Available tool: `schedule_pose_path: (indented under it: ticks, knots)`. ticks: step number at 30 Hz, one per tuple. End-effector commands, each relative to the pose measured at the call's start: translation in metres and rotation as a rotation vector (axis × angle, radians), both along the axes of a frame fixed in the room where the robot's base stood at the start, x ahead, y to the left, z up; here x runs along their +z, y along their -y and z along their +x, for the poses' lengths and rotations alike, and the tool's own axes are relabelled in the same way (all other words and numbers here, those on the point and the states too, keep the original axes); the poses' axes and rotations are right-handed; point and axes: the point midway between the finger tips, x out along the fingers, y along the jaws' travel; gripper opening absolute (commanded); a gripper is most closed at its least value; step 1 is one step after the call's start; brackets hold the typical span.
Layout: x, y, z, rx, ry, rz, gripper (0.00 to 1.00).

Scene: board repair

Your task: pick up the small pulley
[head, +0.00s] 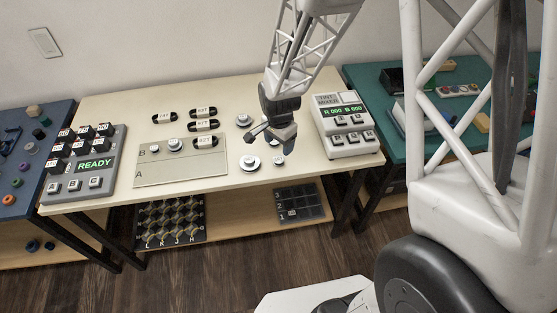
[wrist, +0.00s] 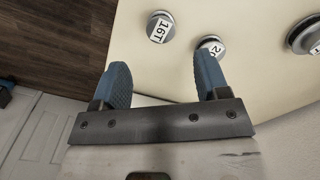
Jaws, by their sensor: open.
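Several grey pulleys with white tags lie on the cream table. In the wrist view a small pulley marked 16T (wrist: 160,27) lies beyond the gap between my fingers. A similar-looking pulley with a partly hidden tag starting with 2 (wrist: 211,44) sits just beyond the right fingertip, and a larger one (wrist: 306,36) is cut off at the right edge. In the head view a small pulley (head: 280,160) lies just below my gripper (head: 268,136), with a wider pulley (head: 249,164) to its left. My gripper is open and empty, above the table.
A board marked A and B (head: 180,172) carries two pulleys. Several tagged black belts (head: 203,112) lie behind and on it. A panel reading READY (head: 85,165) stands at left, a tint mixer (head: 343,125) at right, close to my gripper. The front table edge is near.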

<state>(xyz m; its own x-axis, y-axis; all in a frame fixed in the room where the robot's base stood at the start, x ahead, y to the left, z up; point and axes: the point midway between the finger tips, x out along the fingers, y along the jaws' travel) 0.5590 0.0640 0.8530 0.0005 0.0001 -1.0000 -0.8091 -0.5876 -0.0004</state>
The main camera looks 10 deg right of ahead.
Motion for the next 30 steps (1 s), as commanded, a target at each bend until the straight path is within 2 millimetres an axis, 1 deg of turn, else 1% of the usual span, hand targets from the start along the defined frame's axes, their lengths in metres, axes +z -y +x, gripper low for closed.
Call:
schedule_pose_path:
  ticks: [9,23,26,30]
  knots:
    - [-0.021,0.000,0.000,0.000,-0.001,-0.001,0.68]
    - [-0.025,0.000,0.000,0.000,-0.001,0.000,0.68]
    - [-0.030,-0.001,0.000,0.001,-0.002,0.000,0.68]
    - [-0.042,-0.001,0.000,0.000,-0.002,0.000,0.68]
